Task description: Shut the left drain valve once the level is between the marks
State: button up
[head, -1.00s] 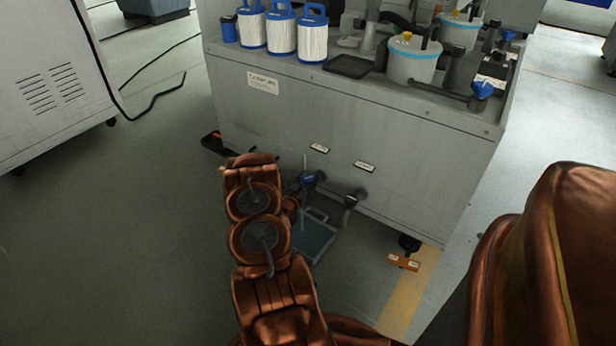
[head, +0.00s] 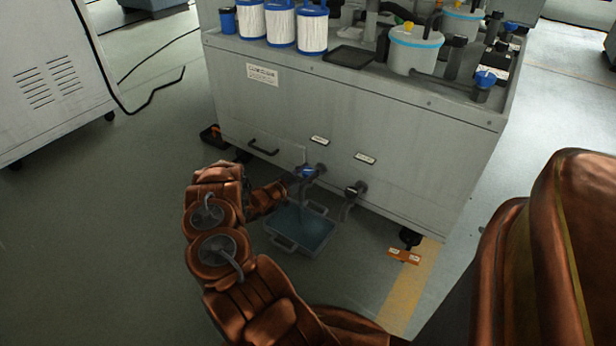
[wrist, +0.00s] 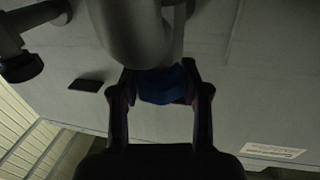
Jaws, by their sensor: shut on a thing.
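The left drain valve (head: 312,174) sits low on the grey cabinet front with a blue handle. My gripper (head: 290,184) reaches it from the left. In the wrist view, my gripper (wrist: 162,90) has its two fingers on either side of the blue handle (wrist: 160,84), shut on it, below the grey pipe body (wrist: 140,30). The right drain valve (head: 353,192) is dark and stands free to the right. A blue-grey tray (head: 284,243) lies on the floor under the left valve, holding some liquid. A thin pale vertical line shows just above the left valve; level and marks are too small to read.
The cabinet (head: 400,140) carries white-and-blue filter cartridges (head: 282,22) and a lidded pot (head: 415,50) on top. An orange labelled block (head: 404,256) lies on the floor at right, near a yellow floor stripe. A black cable crosses the floor at left.

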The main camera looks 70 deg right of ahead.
jog(key=m+g+b, duration=0.1)
jog(key=g+y+b, duration=0.1)
jog(key=b, duration=0.1)
jog(key=shift+f+m, duration=0.4)
jog(key=shift+r+m+g+y+b, duration=0.1)
jog(key=shift+m+g+y+b, duration=0.35)
jog(key=shift+g+b, duration=0.45)
jog(key=shift+r+m+g+y+b, duration=0.1)
jog(key=shift+m+g+y+b, duration=0.9)
jog(key=shift+y+b, duration=0.15)
jog(key=shift+r+m+g+y, duration=0.15)
jog(key=shift+m+g+y, duration=0.9)
jog(key=shift+y, duration=0.25)
jog(key=o, duration=1.2)
jog(key=shift+c, duration=0.2)
jog(key=shift+w+a, duration=0.1)
jog(key=v, duration=0.7)
